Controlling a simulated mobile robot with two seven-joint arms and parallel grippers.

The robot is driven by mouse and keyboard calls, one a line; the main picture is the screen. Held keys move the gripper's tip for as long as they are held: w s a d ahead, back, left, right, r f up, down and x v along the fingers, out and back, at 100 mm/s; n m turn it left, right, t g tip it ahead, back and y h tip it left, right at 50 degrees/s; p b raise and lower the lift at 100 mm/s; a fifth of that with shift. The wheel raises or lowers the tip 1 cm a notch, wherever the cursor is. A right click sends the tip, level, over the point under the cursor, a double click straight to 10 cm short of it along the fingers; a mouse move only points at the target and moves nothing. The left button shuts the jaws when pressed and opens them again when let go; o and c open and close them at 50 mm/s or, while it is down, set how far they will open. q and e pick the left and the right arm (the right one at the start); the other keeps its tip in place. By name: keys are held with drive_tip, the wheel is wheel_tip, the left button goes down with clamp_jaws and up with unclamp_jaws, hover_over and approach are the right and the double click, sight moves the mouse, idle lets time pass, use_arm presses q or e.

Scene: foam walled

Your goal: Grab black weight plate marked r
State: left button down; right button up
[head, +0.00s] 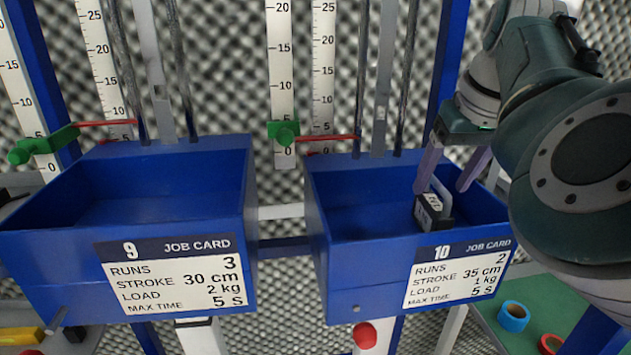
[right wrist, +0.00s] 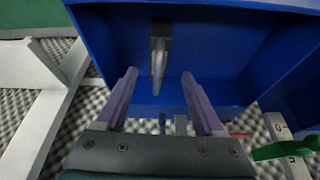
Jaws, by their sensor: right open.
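A small black weight (head: 432,212) with a pale label and a light grey upright handle sits inside the right blue bin, numbered 10 (head: 336,265). Its label is too small to read surely, and I cannot make out an r. In the right wrist view the weight (right wrist: 160,42) and its handle lie just beyond the fingertips. My right gripper (head: 441,190) is open and reaches down into the bin, its two purple fingers on either side of the handle in the head view. In the right wrist view the gripper (right wrist: 159,74) shows nothing clasped. My left gripper is not in view.
Blue bin 9 (head: 60,255) stands to the left and looks empty. Upright rods and white scales (head: 283,75) with green sliders rise behind the bins. A blue tape roll (head: 513,317) and a red one (head: 551,344) lie on a green surface at lower right.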

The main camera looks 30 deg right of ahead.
sight(433, 207)
drive_tip(key=shift+p+x, duration=0.6)
drive_tip(key=shift+x, duration=2.35)
drive_tip(key=shift+s+d, duration=0.1)
clamp_jaws()
drive_tip(key=shift+r, duration=0.1)
